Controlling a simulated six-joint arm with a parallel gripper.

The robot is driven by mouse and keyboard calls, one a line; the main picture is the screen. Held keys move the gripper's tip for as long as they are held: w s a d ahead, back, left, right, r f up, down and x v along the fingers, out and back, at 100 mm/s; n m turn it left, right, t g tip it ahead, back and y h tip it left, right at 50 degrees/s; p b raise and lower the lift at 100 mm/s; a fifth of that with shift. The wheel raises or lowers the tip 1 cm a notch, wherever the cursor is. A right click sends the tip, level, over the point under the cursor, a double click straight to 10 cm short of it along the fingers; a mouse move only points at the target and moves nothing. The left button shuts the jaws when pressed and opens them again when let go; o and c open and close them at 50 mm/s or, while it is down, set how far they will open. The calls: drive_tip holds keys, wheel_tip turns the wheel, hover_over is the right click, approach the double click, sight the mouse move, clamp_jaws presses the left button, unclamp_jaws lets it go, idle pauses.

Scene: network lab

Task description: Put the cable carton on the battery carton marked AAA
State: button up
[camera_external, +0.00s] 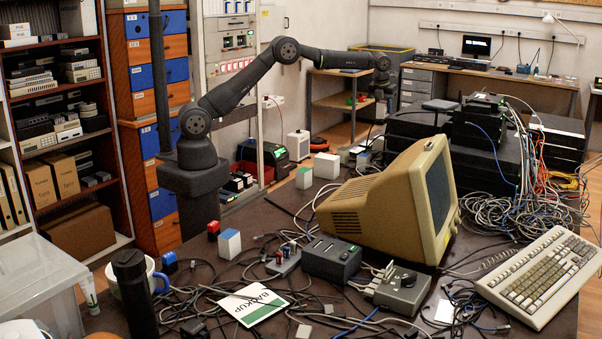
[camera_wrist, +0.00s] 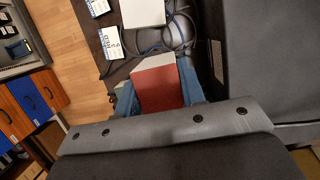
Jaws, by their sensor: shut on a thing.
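My gripper (camera_external: 383,92) is at the end of my outstretched arm, above the far part of the table in the external view. In the wrist view its blue fingers are shut on a carton with a red face and a white face, seemingly the cable carton (camera_wrist: 158,90). I cannot make that carton out clearly in the external view. Two small white cartons with blue print, one at the top (camera_wrist: 97,7) and one lower (camera_wrist: 112,42), lie ahead of the fingers, to the left in the wrist view. Their print is too small to read surely, so I cannot tell which is marked AAA.
A plain white box (camera_wrist: 143,12) stands ahead of the held carton, with cables beside it. Dark stacked equipment (camera_external: 490,145) is right of my gripper, and a beige monitor (camera_external: 385,200) stands nearer the camera. Loose cables cover much of the table (camera_external: 255,215).

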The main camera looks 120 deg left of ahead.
drive_tip(key=s+a+f, duration=0.1)
drive_tip(key=a+f, duration=0.1)
drive_tip(key=a, duration=0.1)
drive_tip(key=s+a+f, duration=0.2)
drive_tip(key=a+f, duration=0.1)
drive_tip(key=s+a+f, duration=0.2)
drive_tip(key=a, duration=0.2)
drive_tip(key=shift+s+a+f, duration=0.1)
drive_tip(key=shift+s+f, duration=0.1)
drive_tip(key=shift+f, duration=2.2)
drive_tip(key=shift+f, duration=0.2)
drive_tip(key=o, duration=1.1)
drive_tip(key=shift+c, duration=0.2)
drive_tip(key=shift+r, duration=0.1)
drive_tip(key=v, duration=1.2)
